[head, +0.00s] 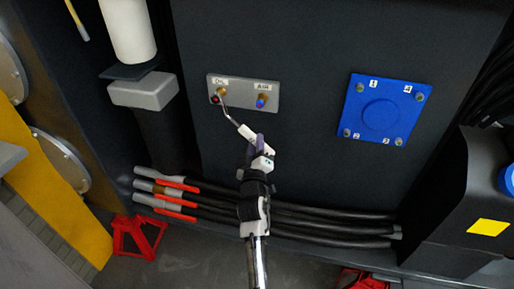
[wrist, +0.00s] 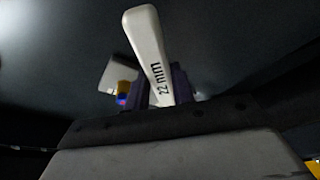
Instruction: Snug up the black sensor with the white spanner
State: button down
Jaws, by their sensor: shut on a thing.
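My gripper (head: 257,143) is shut on the white spanner (head: 247,131) in front of the dark panel. In the wrist view the spanner's white handle (wrist: 151,52), marked "22 mm", sticks out between the fingers. Its thin grey neck runs up and left to the sensor (head: 215,99) under the "OIL" label. That sensor has a brass fitting and a dark, reddish end. The spanner's head overlaps the brass in the head view; I cannot tell whether it is around the nut. The second sensor (head: 261,102), under "AIR", is brass and blue, and also shows in the wrist view (wrist: 122,99).
Both sensors sit on a grey plate (head: 243,88). A blue cover (head: 381,112) with numbered bolts is to the right. Black hoses (head: 330,228) run below, with red-marked ends at left. A white cylinder (head: 129,30) and grey block (head: 143,91) stand at upper left.

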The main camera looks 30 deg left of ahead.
jog(key=shift+s+a+f+m+b, duration=0.1)
jog(key=shift+a+f+m+b, duration=0.3)
jog(key=shift+b, duration=1.05)
jog(key=shift+a+f+b, duration=0.15)
jog(key=shift+f+b, duration=0.1)
jog(key=shift+b, duration=0.6)
jog(key=shift+s+a+f+m+b, duration=0.1)
jog(key=shift+a+f+m+b, duration=0.1)
jog(key=shift+m+b, duration=0.5)
jog(key=shift+r+t+b, duration=0.1)
jog(key=shift+t+b, duration=0.2)
jog(key=shift+b, duration=0.05)
jog(key=a+f+b, duration=0.1)
jog(key=b, duration=0.2)
jog(key=shift+s, duration=0.1)
jog(key=shift+s+a+f+m+h+b, duration=0.1)
jog(key=shift+a+f+m+h+b, duration=0.15)
jog(key=shift+m+b, duration=0.65)
jog(key=shift+a+f+b, duration=0.1)
jog(key=shift+a+b, duration=0.15)
jog(key=shift+b, duration=0.9)
